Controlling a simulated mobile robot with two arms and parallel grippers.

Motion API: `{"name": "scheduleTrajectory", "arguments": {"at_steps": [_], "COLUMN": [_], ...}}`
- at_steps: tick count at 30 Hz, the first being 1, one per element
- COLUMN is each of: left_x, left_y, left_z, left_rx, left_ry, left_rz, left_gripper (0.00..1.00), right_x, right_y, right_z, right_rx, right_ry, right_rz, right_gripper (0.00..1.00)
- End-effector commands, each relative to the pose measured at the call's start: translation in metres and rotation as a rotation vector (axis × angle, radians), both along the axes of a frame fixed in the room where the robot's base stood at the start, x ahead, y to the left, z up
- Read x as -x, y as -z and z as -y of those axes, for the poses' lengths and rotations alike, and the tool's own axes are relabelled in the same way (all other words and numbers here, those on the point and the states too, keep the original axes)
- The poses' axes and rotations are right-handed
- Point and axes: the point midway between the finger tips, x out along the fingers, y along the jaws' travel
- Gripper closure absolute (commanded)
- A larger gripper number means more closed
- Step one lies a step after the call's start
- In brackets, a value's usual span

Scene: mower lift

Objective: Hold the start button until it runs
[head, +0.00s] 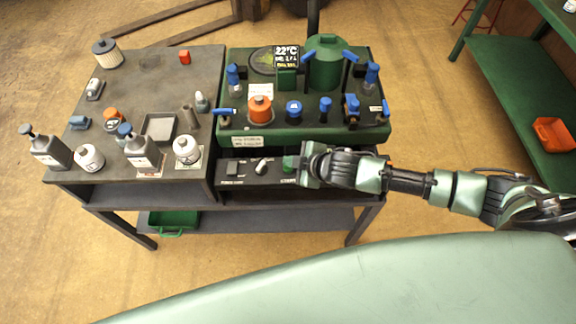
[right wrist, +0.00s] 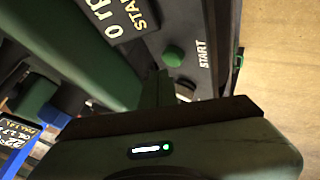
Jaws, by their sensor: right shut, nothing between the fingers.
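The green start button (right wrist: 173,57) shows in the right wrist view as a round knob on a dark panel, beside the printed word START. In the head view a green spot at the front panel's right end (head: 289,163) appears to be the same button, partly beside my gripper. My right gripper (head: 306,164) is shut and empty, close to the button at its right. In the right wrist view its dark fingertips (right wrist: 156,78) end just short of the button in the picture; I cannot tell whether they touch it. My left gripper is out of view.
A dark readout (right wrist: 120,18) begins with "0 rp" and "STAR". The green machine top (head: 238,118) carries blue valves, an orange knob and a 22°C display (head: 287,57). The grey bench (head: 140,82) at left holds bottles and a tray. A green shelf (head: 520,90) stands at right.

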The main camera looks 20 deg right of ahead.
Motion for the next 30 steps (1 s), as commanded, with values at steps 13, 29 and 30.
{"name": "scheduleTrajectory", "arguments": {"at_steps": [13,29,30], "left_x": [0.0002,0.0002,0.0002], "left_y": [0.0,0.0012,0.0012], "left_z": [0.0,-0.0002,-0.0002], "left_rx": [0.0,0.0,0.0], "left_ry": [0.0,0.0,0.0], "left_rz": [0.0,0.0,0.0], "left_gripper": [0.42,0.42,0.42], "right_x": [-0.0001,0.0001,0.0001], "right_y": [0.0001,0.0084,0.0084], "right_z": [0.0,-0.0002,-0.0002], "right_rx": [0.0,0.0,0.0], "right_ry": [0.0,0.0,0.0], "right_rz": [0.0,0.0,0.0], "right_gripper": [1.0,1.0,1.0]}}
